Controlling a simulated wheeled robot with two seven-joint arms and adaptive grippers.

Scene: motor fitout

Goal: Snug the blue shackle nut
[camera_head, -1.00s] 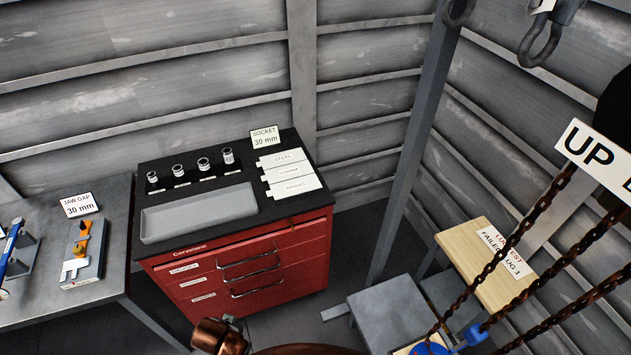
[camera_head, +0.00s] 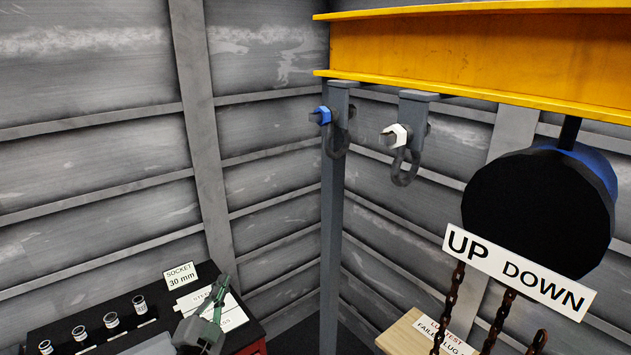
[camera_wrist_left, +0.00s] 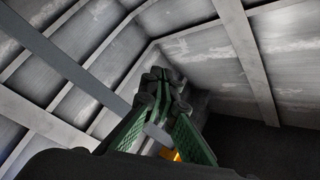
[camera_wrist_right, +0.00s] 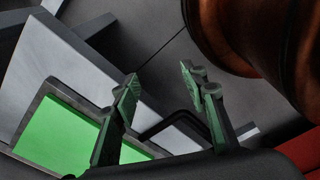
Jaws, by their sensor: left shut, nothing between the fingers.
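The blue shackle nut (camera_head: 322,115) sits on the bolt of the left shackle (camera_head: 338,140), which hangs under the yellow beam in the head view. A white nut (camera_head: 395,135) sits on the shackle to its right. My left gripper (camera_head: 219,285) is low in the head view, above the red cabinet, well below and left of the blue nut. In the left wrist view its fingers (camera_wrist_left: 160,78) are together and empty. My right gripper (camera_wrist_right: 160,82) shows only in its wrist view, with its fingers apart and nothing between them.
The yellow beam (camera_head: 430,55) spans the upper right. A black round hoist body (camera_head: 535,205) with an UP/DOWN sign (camera_head: 517,275) and rusty chains (camera_head: 455,300) hangs at right. Several sockets (camera_head: 112,320) stand on the cabinet at lower left. A grey post (camera_head: 331,230) rises below the left shackle.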

